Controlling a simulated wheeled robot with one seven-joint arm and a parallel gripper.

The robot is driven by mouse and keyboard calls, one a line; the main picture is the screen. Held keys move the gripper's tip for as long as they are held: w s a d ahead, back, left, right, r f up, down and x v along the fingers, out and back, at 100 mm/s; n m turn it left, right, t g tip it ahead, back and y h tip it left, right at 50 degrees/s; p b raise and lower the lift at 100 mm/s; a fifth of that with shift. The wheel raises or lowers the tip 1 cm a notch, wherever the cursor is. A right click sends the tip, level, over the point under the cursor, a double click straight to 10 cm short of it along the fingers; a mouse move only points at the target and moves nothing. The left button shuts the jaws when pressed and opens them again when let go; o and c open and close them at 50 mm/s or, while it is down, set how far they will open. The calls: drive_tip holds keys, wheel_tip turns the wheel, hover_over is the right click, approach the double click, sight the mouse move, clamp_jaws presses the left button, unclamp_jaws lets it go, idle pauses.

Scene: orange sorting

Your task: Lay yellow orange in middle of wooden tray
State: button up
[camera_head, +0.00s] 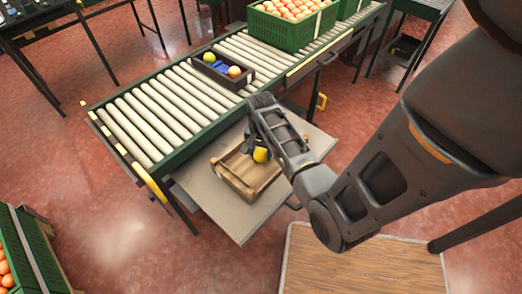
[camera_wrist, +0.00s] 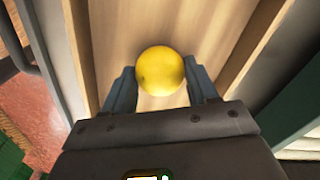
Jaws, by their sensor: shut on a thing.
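The yellow orange (camera_head: 261,155) is held between the fingers of my gripper (camera_head: 254,146), over the wooden tray (camera_head: 240,186). In the wrist view the yellow orange (camera_wrist: 161,70) sits between the two fingertips of my gripper (camera_wrist: 163,88), with the tray's wooden floor (camera_wrist: 120,38) behind it. The tray lies on a grey side shelf next to the roller conveyor. I cannot tell whether the orange touches the tray floor. My arm hides part of the tray's right side in the head view.
The grey shelf (camera_head: 200,190) has bare room around the tray.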

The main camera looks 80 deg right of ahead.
drive_tip(key=o, duration=1.4)
drive_tip(key=shift+r+p, duration=4.05)
drive_tip(key=shift+p, duration=0.15)
